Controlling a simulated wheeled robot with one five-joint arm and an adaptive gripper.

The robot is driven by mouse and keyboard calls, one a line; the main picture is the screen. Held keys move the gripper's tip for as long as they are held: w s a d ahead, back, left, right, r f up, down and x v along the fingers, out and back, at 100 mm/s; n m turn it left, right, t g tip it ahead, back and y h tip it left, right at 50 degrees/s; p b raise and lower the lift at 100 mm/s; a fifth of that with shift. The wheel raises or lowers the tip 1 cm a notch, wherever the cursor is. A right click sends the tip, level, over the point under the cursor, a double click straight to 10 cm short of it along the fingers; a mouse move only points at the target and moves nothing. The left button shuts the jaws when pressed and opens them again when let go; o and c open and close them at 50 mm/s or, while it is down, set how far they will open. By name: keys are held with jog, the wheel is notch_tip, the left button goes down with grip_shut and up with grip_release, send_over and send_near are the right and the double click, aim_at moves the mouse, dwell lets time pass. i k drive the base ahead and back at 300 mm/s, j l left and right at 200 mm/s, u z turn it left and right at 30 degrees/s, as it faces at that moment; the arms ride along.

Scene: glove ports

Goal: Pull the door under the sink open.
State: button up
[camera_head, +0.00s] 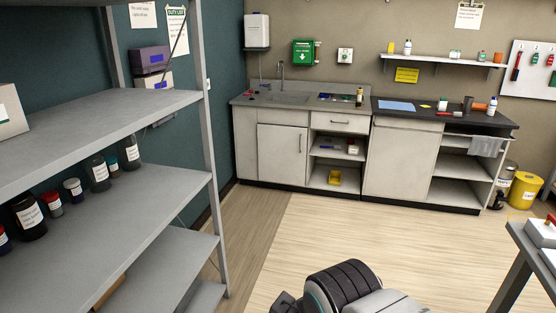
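The door under the sink (277,153) is a pale grey panel in the left part of the counter unit on the far wall. It looks shut, flush with the cabinet front. Its upright bar handle (300,143) is near its right edge. The sink (275,98) with its tall tap (281,70) is set in the counter above it. Part of my arm shows at the bottom centre, far from the door across the floor. My gripper's fingers are not visible.
A grey metal shelf rack (110,188) with bottles fills the left side. Open wooden floor (330,228) lies before the counter. A table (525,255) stands at the right edge. A yellow bin (524,191) is by the right wall.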

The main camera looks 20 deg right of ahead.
aim_at(283, 149)
jog(key=i+l+z, duration=0.3)
jog(key=i, duration=0.35)
jog(key=i+l+z, duration=0.35)
jog(key=i, duration=0.3)
jog(key=i+z, duration=0.3)
jog(key=i, duration=0.35)
jog(key=i+u, duration=0.2)
jog(key=i, duration=0.3)
jog(key=i+l+u, duration=0.15)
jog(key=i, duration=0.35)
jog(key=i+l+u, duration=0.2)
jog(key=i, duration=0.35)
jog(key=i+l+u, duration=0.15)
jog(key=i+u, duration=0.15)
jog(key=u, duration=0.2)
jog(key=i+l+u, duration=0.25)
jog(key=u, duration=0.2)
jog(key=i+l+u, duration=0.2)
jog(key=l+u, duration=0.3)
jog(key=i+l+u, duration=0.15)
jog(key=l+u, duration=0.15)
jog(key=u, duration=0.2)
jog(key=l+u, duration=0.3)
jog(key=l, duration=0.2)
jog(key=l+u, duration=0.3)
jog(key=l, duration=0.2)
